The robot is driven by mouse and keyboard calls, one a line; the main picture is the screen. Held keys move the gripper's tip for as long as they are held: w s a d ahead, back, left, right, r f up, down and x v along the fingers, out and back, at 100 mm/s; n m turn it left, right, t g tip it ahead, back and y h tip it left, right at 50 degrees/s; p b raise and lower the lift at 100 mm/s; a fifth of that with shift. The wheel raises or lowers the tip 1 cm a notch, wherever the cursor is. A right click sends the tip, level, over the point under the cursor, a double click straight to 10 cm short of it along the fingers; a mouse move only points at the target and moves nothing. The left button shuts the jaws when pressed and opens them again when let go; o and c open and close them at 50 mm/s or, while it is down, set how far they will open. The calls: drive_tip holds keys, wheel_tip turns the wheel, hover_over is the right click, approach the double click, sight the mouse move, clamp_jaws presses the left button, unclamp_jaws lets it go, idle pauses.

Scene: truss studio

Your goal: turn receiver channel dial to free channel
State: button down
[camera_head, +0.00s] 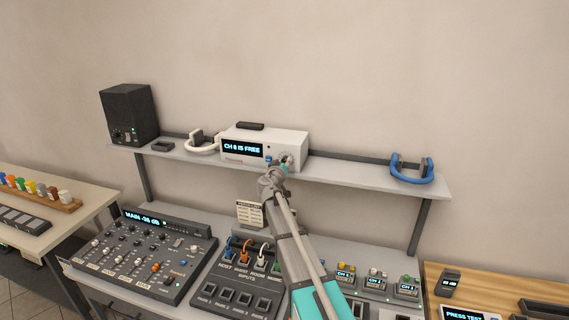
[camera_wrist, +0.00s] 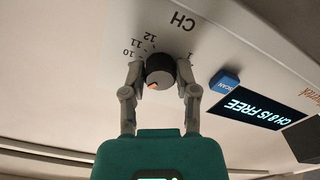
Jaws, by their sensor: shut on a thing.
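The white receiver (camera_head: 285,142) stands on the grey shelf. Its display (camera_head: 242,149) reads "CH 8 IS FREE", and the display also shows upside down in the wrist view (camera_wrist: 256,109). The dark channel dial (camera_wrist: 160,70) with an orange pointer mark is on the receiver's front. Numbers 10, 11 and 12 show around it; the other numbers are mostly hidden by my fingers and the dial. My gripper (camera_wrist: 160,77) is shut on the dial, one finger on each side. In the head view my gripper (camera_head: 281,163) is at the receiver's front right.
A blue SCAN button (camera_wrist: 225,79) sits between dial and display. White headphones (camera_head: 203,144) and a black speaker (camera_head: 129,113) are left of the receiver, blue headphones (camera_head: 411,172) to the right. A mixer (camera_head: 146,255) and an input panel (camera_head: 238,275) lie below the shelf.

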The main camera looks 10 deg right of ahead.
drive_tip(key=shift+m, duration=1.1)
drive_tip(key=shift+c, duration=1.9)
unclamp_jaws()
drive_tip(key=shift+s, duration=0.1)
drive_tip(key=v, duration=1.1)
drive_tip(key=shift+s+a, duration=0.25)
drive_tip(key=shift+s, duration=0.1)
drive_tip(key=shift+f, duration=0.1)
